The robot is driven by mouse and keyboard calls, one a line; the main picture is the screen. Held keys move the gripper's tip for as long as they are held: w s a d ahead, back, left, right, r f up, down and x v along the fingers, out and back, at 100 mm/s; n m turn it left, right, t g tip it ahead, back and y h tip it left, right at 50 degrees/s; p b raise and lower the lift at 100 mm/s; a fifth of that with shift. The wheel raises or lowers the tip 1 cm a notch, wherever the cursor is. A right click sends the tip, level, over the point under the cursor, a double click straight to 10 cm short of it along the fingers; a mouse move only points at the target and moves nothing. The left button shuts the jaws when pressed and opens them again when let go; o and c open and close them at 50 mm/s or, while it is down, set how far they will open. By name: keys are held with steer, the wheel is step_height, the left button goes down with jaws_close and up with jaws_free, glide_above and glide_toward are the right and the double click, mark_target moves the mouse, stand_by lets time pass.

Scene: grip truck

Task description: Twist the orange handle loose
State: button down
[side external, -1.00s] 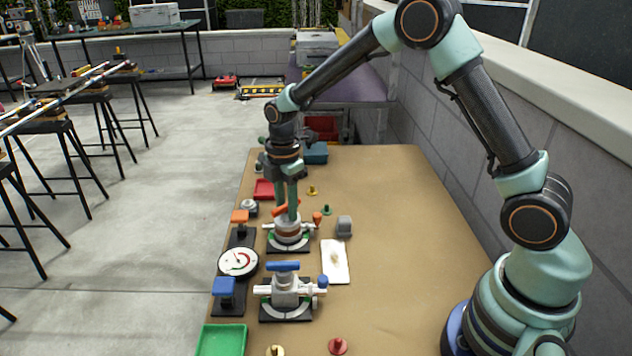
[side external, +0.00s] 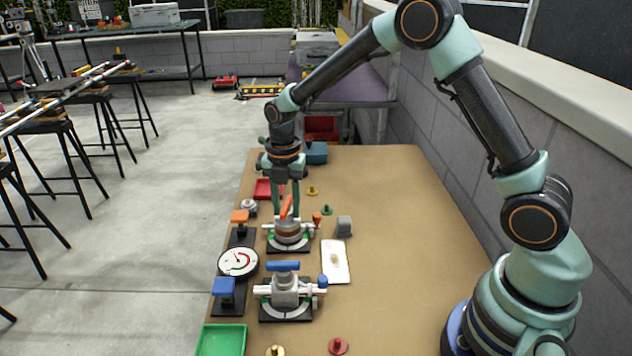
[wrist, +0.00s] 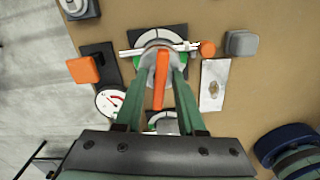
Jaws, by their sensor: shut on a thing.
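The orange handle (side external: 286,207) is a bar on top of a grey valve body (side external: 288,231) with a white pipe, on a dark base plate. In the wrist view the orange handle (wrist: 161,75) points along the view between my two green fingers. My gripper (side external: 286,210) comes straight down from above and is shut on the handle, one finger on each side. In the wrist view my gripper (wrist: 161,72) covers part of the valve. Exact finger contact is hard to see.
A blue-handled valve (side external: 285,288) stands nearer the camera. A round gauge (side external: 238,262), an orange block (side external: 240,216) and a blue block (side external: 223,286) stand left. A white card (side external: 335,262) and grey block (side external: 344,226) lie right. The table's right side is clear.

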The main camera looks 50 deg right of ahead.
mark_target(287, 204)
steer(key=n, duration=0.7)
stand_by(0.3)
steer(key=c, duration=0.8)
jaws_free()
steer(key=shift+r, duration=3.75)
